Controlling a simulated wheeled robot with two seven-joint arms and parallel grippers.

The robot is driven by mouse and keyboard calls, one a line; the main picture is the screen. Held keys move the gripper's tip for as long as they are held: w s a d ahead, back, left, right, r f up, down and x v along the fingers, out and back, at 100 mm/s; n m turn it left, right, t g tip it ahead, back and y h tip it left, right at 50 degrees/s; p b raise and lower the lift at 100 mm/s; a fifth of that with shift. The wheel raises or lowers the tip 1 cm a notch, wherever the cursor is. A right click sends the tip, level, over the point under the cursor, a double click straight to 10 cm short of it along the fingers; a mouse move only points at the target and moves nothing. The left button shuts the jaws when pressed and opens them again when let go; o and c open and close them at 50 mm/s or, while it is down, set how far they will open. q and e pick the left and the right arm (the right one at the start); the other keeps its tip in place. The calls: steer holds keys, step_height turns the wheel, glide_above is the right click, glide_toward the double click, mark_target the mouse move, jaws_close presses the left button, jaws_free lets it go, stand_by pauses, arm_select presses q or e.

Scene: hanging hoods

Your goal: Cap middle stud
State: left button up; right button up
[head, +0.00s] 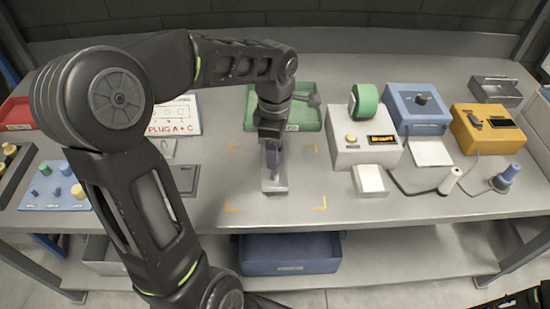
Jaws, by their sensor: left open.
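My left gripper (272,143) points down over a small pale grey block (275,186) inside the yellow corner marks on the table. The gripper is open. A bluish-purple upright shape (274,162) shows just below the gripper, above the block. I cannot tell whether it is a stud, a cap or part of the fixture, nor whether the fingers touch it. The gripper and wrist hide the block's far part, so I cannot make out separate studs. My right gripper is not in view; only a dark part of my arm shows at the bottom right.
A blue board (40,200) with coloured pegs lies at left. A green tray (310,118) sits behind my gripper. A white box (364,150), a blue box (417,110) and a yellow device (487,128) stand at right.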

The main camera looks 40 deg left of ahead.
arm_select(q)
step_height(320, 180, up, 5)
steer(key=shift+f, duration=0.2)
stand_by(0.5)
